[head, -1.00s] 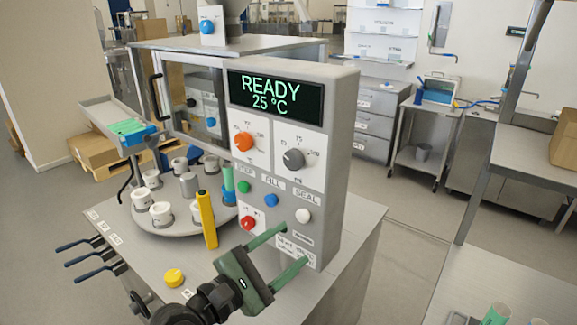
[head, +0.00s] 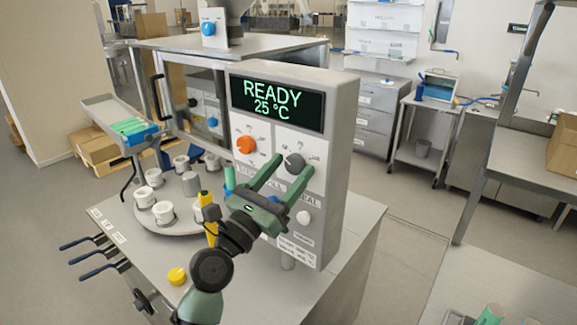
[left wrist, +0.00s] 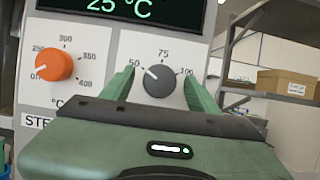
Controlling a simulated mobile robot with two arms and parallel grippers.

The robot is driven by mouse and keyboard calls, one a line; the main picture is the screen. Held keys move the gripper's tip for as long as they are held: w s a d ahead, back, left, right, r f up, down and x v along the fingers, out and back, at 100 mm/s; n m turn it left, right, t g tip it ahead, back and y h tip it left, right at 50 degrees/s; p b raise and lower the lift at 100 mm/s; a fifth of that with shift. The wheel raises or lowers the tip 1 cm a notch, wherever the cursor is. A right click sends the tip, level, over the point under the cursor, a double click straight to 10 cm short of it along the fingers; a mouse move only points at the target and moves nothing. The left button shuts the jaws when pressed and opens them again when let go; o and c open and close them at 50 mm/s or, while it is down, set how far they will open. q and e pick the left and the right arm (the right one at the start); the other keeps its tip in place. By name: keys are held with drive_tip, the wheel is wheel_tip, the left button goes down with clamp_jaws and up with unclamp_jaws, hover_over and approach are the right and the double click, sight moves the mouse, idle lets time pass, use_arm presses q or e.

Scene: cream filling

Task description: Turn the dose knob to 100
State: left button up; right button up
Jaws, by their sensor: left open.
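The dose knob is the dark grey knob (head: 295,163) on the machine's control panel, right of the orange knob (head: 246,145). In the left wrist view the grey knob (left wrist: 159,81) has scale marks 50, 75 and 100 around it, and its white pointer line points up-left toward 50. My left gripper (head: 282,174) is open in front of the panel, just below the grey knob. In the left wrist view its green fingers (left wrist: 160,88) stand to either side of the knob, and I cannot tell if they touch it. My right gripper is not in view.
The display (head: 277,104) reads READY 25 °C. The orange knob (left wrist: 54,65) has a temperature scale. Buttons lie under the knobs, partly hidden by my gripper. A round turntable (head: 172,226) with several white cups and a yellow post (head: 211,233) stand left of the panel.

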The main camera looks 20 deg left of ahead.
use_arm(q)
clamp_jaws()
